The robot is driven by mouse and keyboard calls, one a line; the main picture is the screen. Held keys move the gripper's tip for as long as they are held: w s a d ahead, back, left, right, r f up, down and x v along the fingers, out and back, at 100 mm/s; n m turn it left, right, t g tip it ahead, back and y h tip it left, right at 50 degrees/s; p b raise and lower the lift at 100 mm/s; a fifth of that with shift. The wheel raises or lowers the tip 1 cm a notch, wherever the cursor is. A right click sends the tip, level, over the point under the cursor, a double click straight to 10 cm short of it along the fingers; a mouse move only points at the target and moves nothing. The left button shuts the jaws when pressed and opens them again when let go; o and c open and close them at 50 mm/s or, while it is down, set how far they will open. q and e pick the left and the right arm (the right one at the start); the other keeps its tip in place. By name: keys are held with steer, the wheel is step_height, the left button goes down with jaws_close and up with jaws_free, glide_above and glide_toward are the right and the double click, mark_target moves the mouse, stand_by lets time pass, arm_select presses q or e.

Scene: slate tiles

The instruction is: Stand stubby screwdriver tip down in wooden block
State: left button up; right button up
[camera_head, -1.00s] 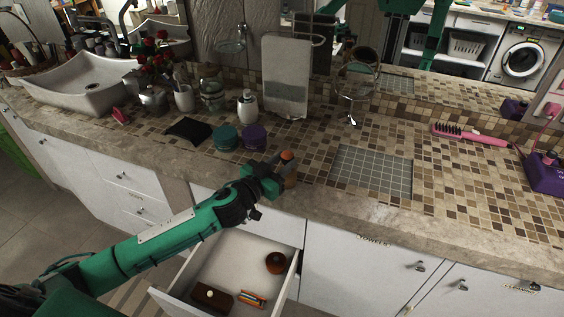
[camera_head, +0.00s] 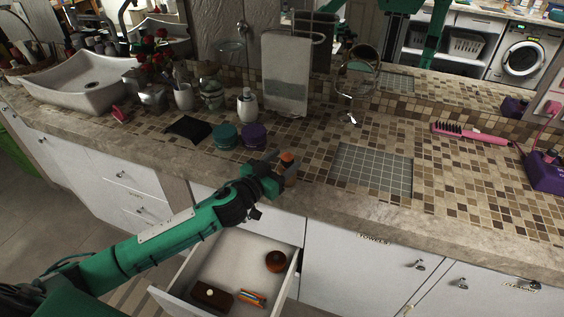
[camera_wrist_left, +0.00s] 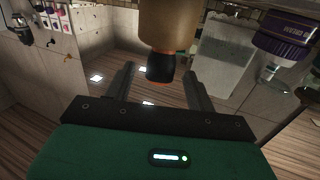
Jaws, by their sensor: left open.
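The stubby screwdriver (camera_head: 287,157) stands upright at the counter's front, orange and black handle up. Its shaft and tip are hidden. It appears set in the tan wooden block (camera_head: 291,176), which is partly hidden behind my left gripper (camera_head: 279,170). In the left wrist view the picture is upside down: the block (camera_wrist_left: 168,22) is at the top and the black handle with its orange end (camera_wrist_left: 160,70) points down from it. My left gripper (camera_wrist_left: 160,88) is open, its two fingers apart on either side of the handle's end, with gaps visible. My right gripper is not in view.
Teal (camera_head: 225,136) and purple (camera_head: 253,135) jars stand behind the gripper; a black pouch (camera_head: 187,129) lies left of them. A grey grid mat (camera_head: 371,171) lies to the right. Below, an open drawer (camera_head: 236,245) juts out, holding small items. A mirror backs the counter.

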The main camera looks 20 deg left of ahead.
arm_select(q)
steer(key=shift+s+a+f, duration=0.1)
steer(key=shift+s+a, duration=0.05)
steer(key=shift+s, duration=0.3)
steer(key=b+v, duration=0.3)
steer(key=v, duration=0.9)
steer(key=shift+s, duration=0.4)
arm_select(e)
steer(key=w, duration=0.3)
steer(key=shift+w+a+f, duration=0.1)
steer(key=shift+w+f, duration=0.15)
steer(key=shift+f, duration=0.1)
arm_select(q)
steer(key=shift+a, duration=0.15)
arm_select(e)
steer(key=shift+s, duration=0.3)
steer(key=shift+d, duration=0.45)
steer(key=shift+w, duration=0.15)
